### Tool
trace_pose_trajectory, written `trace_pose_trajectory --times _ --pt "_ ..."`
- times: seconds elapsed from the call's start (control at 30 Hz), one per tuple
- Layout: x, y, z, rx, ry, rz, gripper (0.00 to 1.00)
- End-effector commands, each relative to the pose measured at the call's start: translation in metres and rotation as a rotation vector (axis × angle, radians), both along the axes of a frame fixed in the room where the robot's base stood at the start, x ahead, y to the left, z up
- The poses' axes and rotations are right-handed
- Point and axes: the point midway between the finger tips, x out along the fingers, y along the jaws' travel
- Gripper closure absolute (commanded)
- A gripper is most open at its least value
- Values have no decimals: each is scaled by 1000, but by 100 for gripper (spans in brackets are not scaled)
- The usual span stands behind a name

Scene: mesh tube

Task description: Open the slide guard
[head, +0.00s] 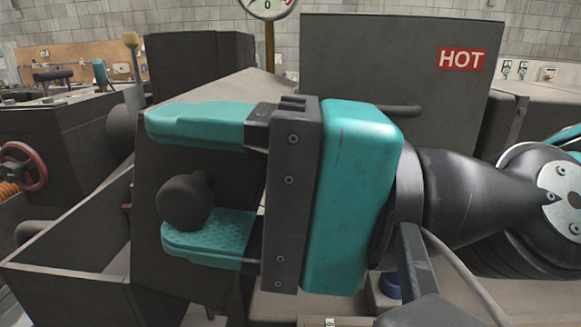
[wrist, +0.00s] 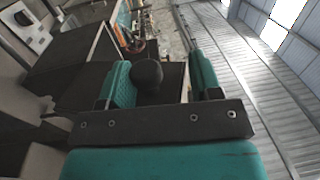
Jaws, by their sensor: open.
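A dark round knob (head: 184,202) sticks out from a dark flat panel (head: 160,280), which looks like the slide guard. My teal gripper (head: 157,182) is open and turned so one finger is above the knob and one below. The knob is between the fingers, nearer the lower one; I see no clear grip on it. In the wrist view the knob (wrist: 147,75) also stands between the spread fingers of my gripper (wrist: 163,75), close to the left finger. Part of the panel is hidden behind my gripper.
An open dark bin (head: 65,280) is at lower left. A red handwheel (head: 22,166) is at the far left. A large dark box with a HOT label (head: 461,59) stands behind my gripper, and a gauge (head: 268,6) is at the top.

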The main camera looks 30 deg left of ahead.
Motion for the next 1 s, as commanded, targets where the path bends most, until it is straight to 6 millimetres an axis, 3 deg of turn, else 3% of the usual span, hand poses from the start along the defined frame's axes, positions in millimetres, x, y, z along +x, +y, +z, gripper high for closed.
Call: trace_pose_trajectory --times 0.13,0.6,1.0 --pt "18 -29 -9 7 -2 -10 44" --pt "27 -45 -8 7 -2 -4 44" --pt "27 -47 -4 4 0 -4 44"
